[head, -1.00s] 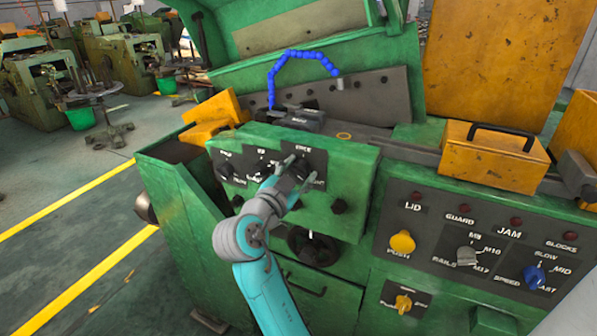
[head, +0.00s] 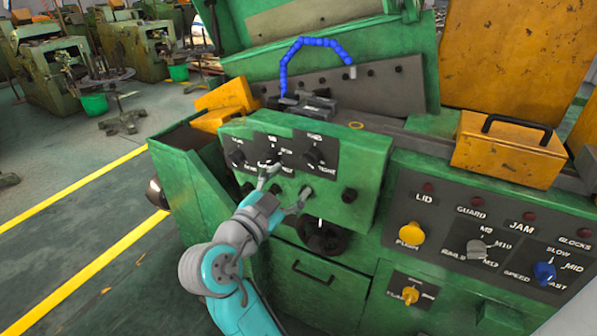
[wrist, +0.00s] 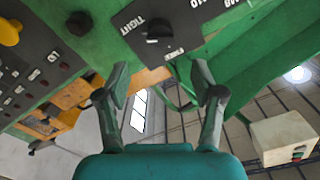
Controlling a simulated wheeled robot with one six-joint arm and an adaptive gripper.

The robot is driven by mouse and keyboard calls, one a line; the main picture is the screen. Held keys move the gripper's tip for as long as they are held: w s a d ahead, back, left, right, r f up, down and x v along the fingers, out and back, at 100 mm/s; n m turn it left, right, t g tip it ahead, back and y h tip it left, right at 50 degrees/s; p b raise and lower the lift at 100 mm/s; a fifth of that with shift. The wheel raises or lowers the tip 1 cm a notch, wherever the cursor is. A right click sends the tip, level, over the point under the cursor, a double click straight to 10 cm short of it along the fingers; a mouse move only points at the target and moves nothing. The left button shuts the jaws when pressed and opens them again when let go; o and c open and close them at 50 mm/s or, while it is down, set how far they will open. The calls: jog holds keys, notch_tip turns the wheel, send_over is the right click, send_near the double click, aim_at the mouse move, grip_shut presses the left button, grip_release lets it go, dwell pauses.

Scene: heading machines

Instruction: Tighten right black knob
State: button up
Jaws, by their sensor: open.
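The right black knob (head: 314,157) is on the dark label plate of the green control box, marked TIGHT at its lower right. In the wrist view the knob (wrist: 158,28) shows between the words TIGHT and FREE. I cannot tell exactly which way it points. My gripper (head: 284,186) is open and empty, below and left of the knob in the head view. In the wrist view the open fingers (wrist: 160,78) are apart from the knob, with nothing between them.
More black knobs sit to the left (head: 237,158) and at the lower right (head: 349,195) of the box. A black handwheel (head: 322,238) is below. A yellow knob (head: 411,234), grey selector (head: 477,250) and blue knob (head: 544,272) are on the right panel.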

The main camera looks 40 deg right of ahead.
jog(key=shift+v, duration=1)
